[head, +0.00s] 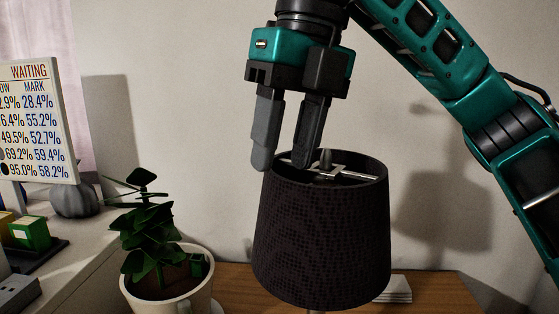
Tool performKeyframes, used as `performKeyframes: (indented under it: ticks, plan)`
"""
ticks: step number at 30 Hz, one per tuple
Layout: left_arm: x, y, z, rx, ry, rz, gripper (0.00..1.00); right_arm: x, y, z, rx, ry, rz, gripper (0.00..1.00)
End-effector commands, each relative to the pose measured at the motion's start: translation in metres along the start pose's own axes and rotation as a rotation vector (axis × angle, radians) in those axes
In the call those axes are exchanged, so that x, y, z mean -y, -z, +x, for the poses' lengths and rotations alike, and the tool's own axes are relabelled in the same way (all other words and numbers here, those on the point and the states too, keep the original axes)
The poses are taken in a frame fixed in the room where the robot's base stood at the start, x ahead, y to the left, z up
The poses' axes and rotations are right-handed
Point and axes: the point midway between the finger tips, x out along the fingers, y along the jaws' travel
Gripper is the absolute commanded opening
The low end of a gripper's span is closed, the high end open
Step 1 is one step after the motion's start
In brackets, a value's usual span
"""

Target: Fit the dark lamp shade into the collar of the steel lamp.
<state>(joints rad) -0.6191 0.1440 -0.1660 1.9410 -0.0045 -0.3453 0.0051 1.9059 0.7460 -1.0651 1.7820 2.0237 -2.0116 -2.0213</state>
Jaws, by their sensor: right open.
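The dark lamp shade (322,240) stands upright in the middle of the head view, above the wooden surface. Its open top shows a metal cross-frame (335,174) with a small grey knob (325,160) at the centre. A short bit of the steel lamp (316,312) shows under the shade at the bottom edge; its collar is hidden inside the shade. I cannot tell how the shade sits on the collar. My right gripper (286,165) is open and points down at the shade's top left rim, with nothing visible between its fingers. My left gripper is not in view.
A leafy plant in a white pot (172,295) stands left of the shade. White papers (396,290) lie behind the shade at right. The wall is close behind.

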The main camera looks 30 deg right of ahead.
Motion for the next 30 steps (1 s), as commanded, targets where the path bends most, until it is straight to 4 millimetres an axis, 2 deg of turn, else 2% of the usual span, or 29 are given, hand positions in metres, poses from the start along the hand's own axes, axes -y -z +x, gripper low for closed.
performKeyframes:
  ticks: [1, 3, 9, 12, 30]
  plan:
    - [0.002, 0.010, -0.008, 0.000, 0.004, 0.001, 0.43, -0.001, -0.001, -0.021, 0.007, -0.001, 0.003, 0.43]
    - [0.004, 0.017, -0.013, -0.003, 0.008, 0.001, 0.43, -0.001, -0.001, -0.038, 0.006, -0.001, 0.004, 0.43]
    - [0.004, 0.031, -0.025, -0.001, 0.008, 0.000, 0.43, -0.001, 0.000, -0.073, 0.004, -0.001, 0.003, 0.43]
    - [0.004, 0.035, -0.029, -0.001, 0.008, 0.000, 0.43, 0.000, 0.000, -0.082, 0.002, -0.001, 0.002, 0.43]
    - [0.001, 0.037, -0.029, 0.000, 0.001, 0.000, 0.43, 0.000, 0.000, -0.086, 0.001, -0.001, 0.002, 0.43]
